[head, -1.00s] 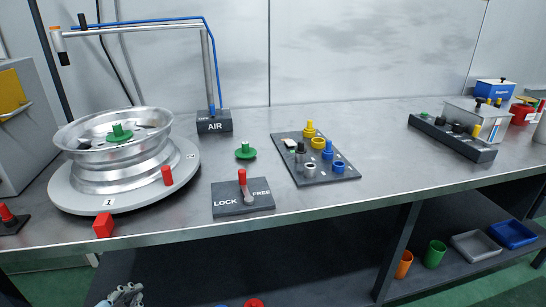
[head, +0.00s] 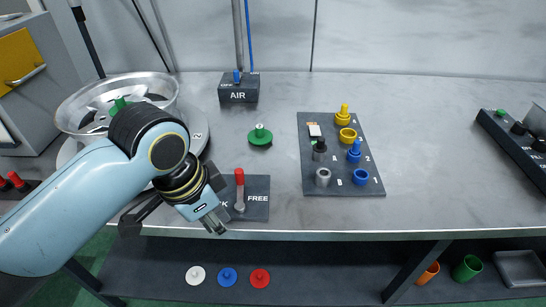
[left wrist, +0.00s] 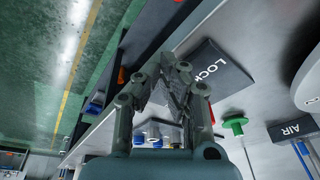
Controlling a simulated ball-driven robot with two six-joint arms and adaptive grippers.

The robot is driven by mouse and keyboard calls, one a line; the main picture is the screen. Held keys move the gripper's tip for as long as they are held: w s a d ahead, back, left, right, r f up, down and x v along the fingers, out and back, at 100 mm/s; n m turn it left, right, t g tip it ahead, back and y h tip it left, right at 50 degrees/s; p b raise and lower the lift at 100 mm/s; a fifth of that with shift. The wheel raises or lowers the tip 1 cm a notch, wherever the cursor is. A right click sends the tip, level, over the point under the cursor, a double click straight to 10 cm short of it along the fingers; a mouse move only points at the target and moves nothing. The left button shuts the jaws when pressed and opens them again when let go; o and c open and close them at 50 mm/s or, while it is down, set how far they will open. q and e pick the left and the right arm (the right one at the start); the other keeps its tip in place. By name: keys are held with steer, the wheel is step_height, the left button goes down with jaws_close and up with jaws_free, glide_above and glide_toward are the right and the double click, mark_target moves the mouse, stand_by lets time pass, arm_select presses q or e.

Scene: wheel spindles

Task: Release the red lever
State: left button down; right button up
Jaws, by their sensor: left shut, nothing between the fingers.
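The red lever (head: 239,187) has a red grip on a grey arm and stands on a dark plate (head: 258,207) at the table's front edge. Its grip points up in the head view, between the LOCK side, partly hidden by my gripper, and the word FREE. My left gripper (head: 217,222) is shut and empty, just left of the lever and near the plate's front corner. In the left wrist view its closed fingers (left wrist: 178,72) are beside the LOCK end of the plate (left wrist: 222,72). My right gripper is not in view.
A wheel rim (head: 85,100) on a round turntable stands at left, partly behind my arm. A green knobbed disc (head: 260,136), the AIR block (head: 239,92) and a board of pegs and rings (head: 318,184) are behind and right.

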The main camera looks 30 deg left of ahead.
arm_select(q)
steer(key=w+r+m, duration=0.2)
steer(key=w+r+m+h, duration=0.1)
steer(key=w+m, duration=0.1)
steer(key=w, duration=0.1)
steer(key=w+r+m+g+h, duration=0.1)
steer(key=w+r+m, duration=0.1)
steer(key=shift+w+d+r+p, duration=0.15)
steer(key=shift+d+r+p, duration=0.05)
steer(key=shift+r+p, duration=0.1)
steer(key=w+r+m+g+h, duration=0.1)
steer(key=w+r+m, duration=0.3)
steer(key=r+m, duration=0.1)
steer(key=shift+a+r, duration=0.2)
steer(key=shift+r, duration=0.25)
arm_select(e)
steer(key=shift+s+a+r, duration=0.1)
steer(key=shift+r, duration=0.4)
